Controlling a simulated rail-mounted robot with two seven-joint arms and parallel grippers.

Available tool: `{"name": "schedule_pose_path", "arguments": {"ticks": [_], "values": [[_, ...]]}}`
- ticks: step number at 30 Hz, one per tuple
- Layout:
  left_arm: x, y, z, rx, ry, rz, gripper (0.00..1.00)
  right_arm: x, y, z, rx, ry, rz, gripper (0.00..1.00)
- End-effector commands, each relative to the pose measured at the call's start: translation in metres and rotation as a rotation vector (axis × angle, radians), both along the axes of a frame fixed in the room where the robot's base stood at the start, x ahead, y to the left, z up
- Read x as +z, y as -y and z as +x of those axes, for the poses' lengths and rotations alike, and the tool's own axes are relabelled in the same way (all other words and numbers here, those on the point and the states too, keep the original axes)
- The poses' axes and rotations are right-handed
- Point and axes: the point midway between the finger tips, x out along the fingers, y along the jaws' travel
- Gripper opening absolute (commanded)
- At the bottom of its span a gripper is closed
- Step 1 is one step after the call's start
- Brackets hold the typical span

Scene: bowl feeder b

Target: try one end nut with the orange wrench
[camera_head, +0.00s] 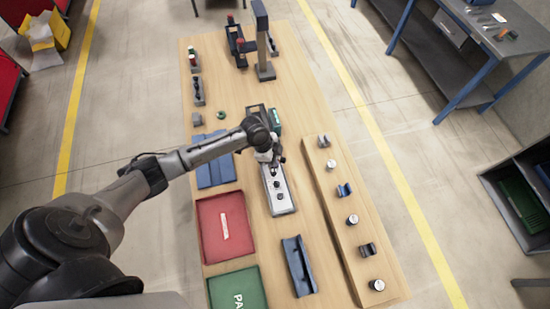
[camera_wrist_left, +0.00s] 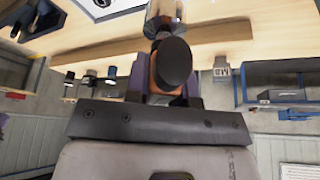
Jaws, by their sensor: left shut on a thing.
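My left gripper (camera_head: 268,156) is over the middle of the wooden table, above the far end of a long pale metal block (camera_head: 285,206). Dark nut-like pieces (camera_head: 279,197) stand along the top of this block. In the left wrist view my left gripper (camera_wrist_left: 165,88) is shut on an orange tool with a black rounded end (camera_wrist_left: 172,62), which looks like the orange wrench. The tool's working end is hidden in both views, so I cannot tell whether it touches a nut. My right gripper is not in view.
A red tray (camera_head: 205,222), a green tray (camera_head: 222,290) and a blue mat (camera_head: 207,175) lie left of the block. A blue channel-shaped holder (camera_head: 290,248) lies nearer. A raised wooden strip (camera_head: 318,170) with several small parts runs along the right. A dark post (camera_head: 264,50) stands behind.

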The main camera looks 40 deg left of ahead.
Motion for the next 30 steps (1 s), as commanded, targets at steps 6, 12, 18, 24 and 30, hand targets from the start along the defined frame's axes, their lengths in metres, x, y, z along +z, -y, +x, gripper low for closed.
{"name": "schedule_pose_path", "arguments": {"ticks": [6,12,18,24,30], "values": [[0.001,0.000,0.000,0.000,0.001,0.000,0.00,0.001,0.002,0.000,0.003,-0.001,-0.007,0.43],[-0.003,0.000,-0.001,0.000,0.000,-0.001,0.00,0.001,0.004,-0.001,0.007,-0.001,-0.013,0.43],[-0.017,0.000,0.000,0.000,0.002,-0.001,0.00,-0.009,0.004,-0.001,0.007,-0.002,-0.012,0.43],[-0.034,0.000,0.000,0.001,0.000,-0.001,0.00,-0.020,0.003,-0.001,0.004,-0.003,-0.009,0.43],[-0.043,0.000,0.000,0.000,0.002,-0.001,0.00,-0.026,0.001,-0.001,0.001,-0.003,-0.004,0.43]]}}
